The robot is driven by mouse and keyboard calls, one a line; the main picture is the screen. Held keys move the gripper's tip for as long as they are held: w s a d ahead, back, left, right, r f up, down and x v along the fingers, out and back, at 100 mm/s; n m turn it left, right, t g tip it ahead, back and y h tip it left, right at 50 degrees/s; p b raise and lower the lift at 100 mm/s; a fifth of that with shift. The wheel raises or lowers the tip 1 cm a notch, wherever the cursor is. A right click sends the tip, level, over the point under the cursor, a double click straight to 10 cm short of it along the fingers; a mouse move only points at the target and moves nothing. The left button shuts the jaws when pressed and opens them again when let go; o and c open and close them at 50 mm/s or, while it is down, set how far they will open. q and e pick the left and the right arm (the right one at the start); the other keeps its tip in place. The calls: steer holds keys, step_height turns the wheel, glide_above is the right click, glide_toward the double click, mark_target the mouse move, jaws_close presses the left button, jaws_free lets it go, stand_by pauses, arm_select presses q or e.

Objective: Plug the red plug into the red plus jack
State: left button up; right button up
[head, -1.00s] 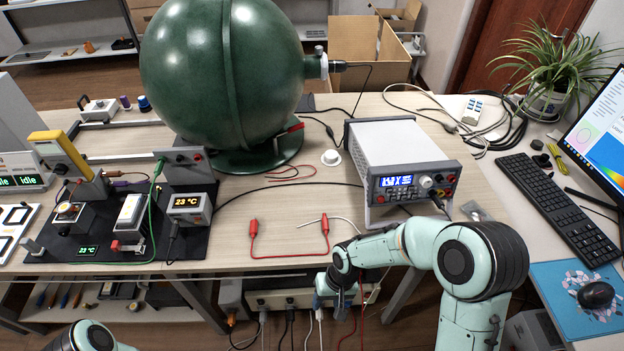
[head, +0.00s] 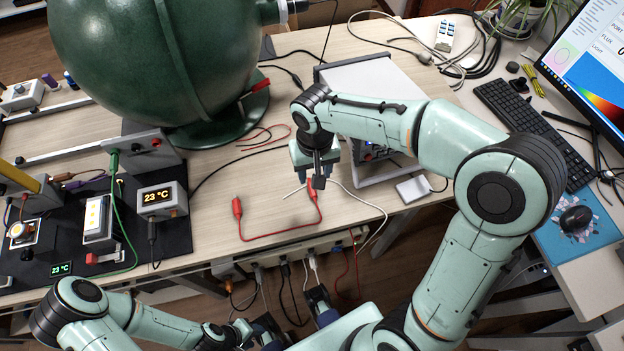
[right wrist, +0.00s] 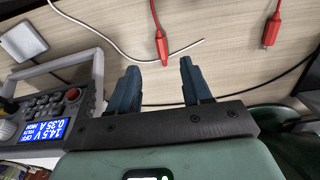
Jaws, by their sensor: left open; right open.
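A red lead with a red plug at each end lies on the table: the right plug (head: 313,186) and the left plug (head: 237,207). In the right wrist view one red plug (right wrist: 161,48) lies just beyond the gap between the fingers; the other (right wrist: 271,31) is farther right. My right gripper (right wrist: 158,80) is open and empty, apart from the plugs; in the head view it (head: 318,170) hangs over the right plug.
A green sphere (head: 150,60) stands at the back left. A black mat (head: 100,245) with instruments, including a box with a red socket (head: 155,142), lies at left. A white cable (head: 375,205) lies near the right plug. The keyboard (head: 530,125) is at right.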

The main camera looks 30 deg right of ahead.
mark_target(314, 194)
step_height(314, 194, down, 11)
steer(key=shift+r+b, duration=0.15)
steer(key=shift+b, duration=0.55)
steer(key=shift+w, duration=0.1)
jaws_close()
steer(key=c, duration=0.7)
jaws_free()
jaws_close()
steer(key=shift+r+p, duration=1.3)
steer(key=shift+r, duration=0.55)
